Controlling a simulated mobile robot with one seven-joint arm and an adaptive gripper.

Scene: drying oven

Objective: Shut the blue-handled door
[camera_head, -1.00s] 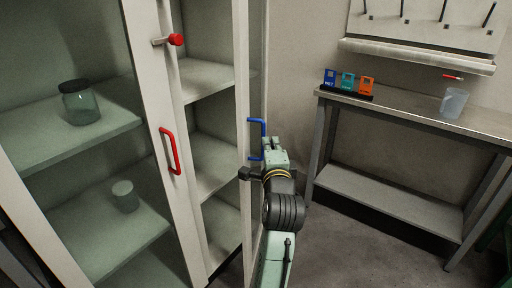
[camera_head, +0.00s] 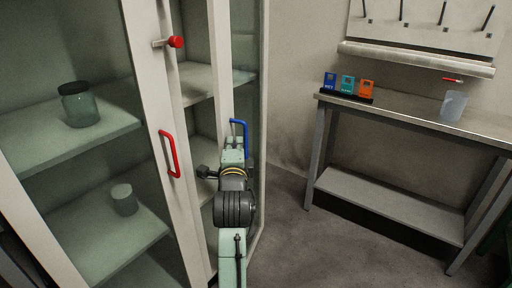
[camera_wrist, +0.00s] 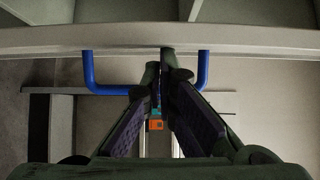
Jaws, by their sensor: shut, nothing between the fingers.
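The blue-handled door (camera_head: 219,60) is a pale-framed glass cabinet door and stands ajar, with shelves showing left of its free edge. Its blue handle (camera_head: 245,140) is a U-shaped bar on the outer face. My gripper (camera_head: 233,143) is at the handle. In the wrist view the shut fingers (camera_wrist: 161,72) lie between the two ends of the handle (camera_wrist: 89,72), with their tips at the door frame (camera_wrist: 250,42). Nothing shows between the fingers. I cannot tell whether they touch the frame.
The left door has a red handle (camera_head: 170,153) and a red knob (camera_head: 175,42). Jars (camera_head: 80,105) stand on the shelves behind it. A metal table (camera_head: 400,108) with coloured boxes (camera_head: 347,84) and a cup (camera_head: 453,105) stands right. The floor between is clear.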

